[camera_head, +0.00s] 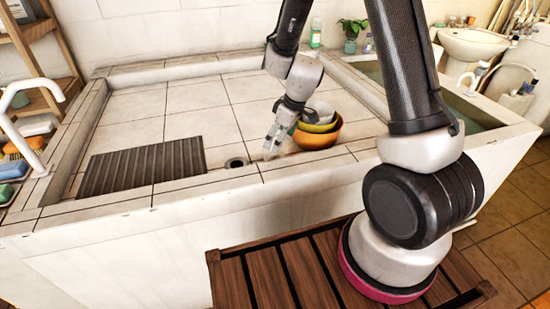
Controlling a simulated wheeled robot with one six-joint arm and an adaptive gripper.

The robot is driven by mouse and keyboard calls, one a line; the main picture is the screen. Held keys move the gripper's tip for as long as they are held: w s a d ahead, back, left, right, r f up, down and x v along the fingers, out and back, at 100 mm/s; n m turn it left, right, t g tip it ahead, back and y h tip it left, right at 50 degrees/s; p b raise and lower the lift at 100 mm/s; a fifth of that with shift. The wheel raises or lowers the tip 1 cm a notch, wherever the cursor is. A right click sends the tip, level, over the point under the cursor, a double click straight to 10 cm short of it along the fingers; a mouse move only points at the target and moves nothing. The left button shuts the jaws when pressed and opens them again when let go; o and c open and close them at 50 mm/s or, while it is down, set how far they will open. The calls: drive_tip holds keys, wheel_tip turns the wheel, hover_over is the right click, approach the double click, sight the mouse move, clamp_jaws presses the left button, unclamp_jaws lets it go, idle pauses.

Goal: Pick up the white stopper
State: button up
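My gripper (272,146) points down into the tiled basin, close to its front wall and just left of the stacked bowls. Its fingers are small in this view, and I cannot tell whether they are open or shut. I cannot make out the white stopper clearly. It may be hidden by the fingers or blend in with the pale tiles. A dark round drain hole (236,162) shows in the basin floor a little left of my gripper.
Stacked bowls (318,140), the lowest orange, stand right of my gripper. A dark slatted mat (142,166) lies on the left of the basin floor. The basin's front ledge (205,190) runs close by. A white tap (30,95) stands at the left. The basin's middle is clear.

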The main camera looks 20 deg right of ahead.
drive_tip(key=x, duration=0.7)
drive_tip(key=shift+f, duration=0.15)
drive_tip(key=c, duration=1)
